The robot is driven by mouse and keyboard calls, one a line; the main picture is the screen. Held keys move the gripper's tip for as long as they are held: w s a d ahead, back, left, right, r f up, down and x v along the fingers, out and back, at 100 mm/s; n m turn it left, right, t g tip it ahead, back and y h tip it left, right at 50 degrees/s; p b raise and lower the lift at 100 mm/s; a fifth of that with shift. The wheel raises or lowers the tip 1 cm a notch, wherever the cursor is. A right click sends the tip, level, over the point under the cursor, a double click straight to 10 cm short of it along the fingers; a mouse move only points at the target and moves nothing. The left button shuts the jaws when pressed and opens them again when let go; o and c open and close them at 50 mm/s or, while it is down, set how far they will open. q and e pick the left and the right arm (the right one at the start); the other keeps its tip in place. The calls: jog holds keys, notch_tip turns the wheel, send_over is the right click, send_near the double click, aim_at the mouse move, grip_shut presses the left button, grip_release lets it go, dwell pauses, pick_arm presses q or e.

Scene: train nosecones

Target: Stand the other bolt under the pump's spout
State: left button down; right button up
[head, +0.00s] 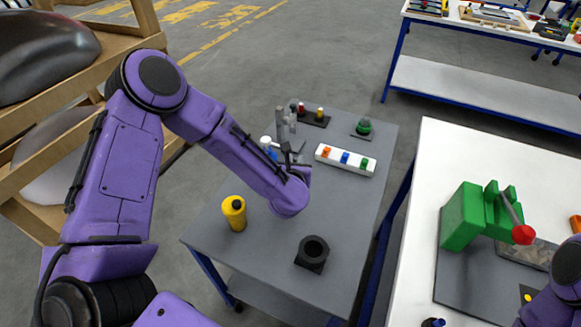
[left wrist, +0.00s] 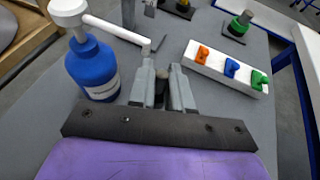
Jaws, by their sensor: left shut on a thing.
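The pump is a blue bottle (left wrist: 93,70) with a white head and a long white spout (left wrist: 115,29). In the head view it stands just left of my left gripper (head: 288,148), partly hidden. In the left wrist view my left gripper (left wrist: 162,88) is shut on a small dark, round-topped piece, the bolt (left wrist: 162,75). Most of the bolt is hidden between the fingers. The spout's tip shows close to the left fingertip; I cannot tell the gap in depth or whether the bolt touches the table. My right gripper is out of view.
A white rack (head: 325,158) with orange, blue and green pieces lies right of the gripper. Beyond are a green piece on a dark base (head: 364,127) and grey posts (head: 281,120). A yellow bottle (head: 234,213) and black ring block (head: 312,253) stand nearer on the grey table (head: 270,235).

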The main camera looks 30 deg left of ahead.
pick_arm(q)
jog(key=a+f, duration=0.2)
jog(key=f, duration=0.1)
jog(key=shift+w+a+p, duration=0.25)
jog(key=shift+w+p, duration=0.1)
jog(key=shift+w, duration=0.05)
notch_tip(320, 180, down, 2)
jog(key=shift+d+f, duration=0.1)
jog(key=shift+f, duration=0.5)
jog(key=c, duration=1.1)
grip_release()
jog(key=shift+r, duration=0.3)
jog(key=b+v, duration=0.2)
jog(key=v, duration=0.9)
jog(key=shift+d+f, duration=0.15)
jog(key=shift+s+d+r, duration=0.1)
jog(key=shift+s+r, duration=0.15)
jog(key=shift+s, duration=0.2)
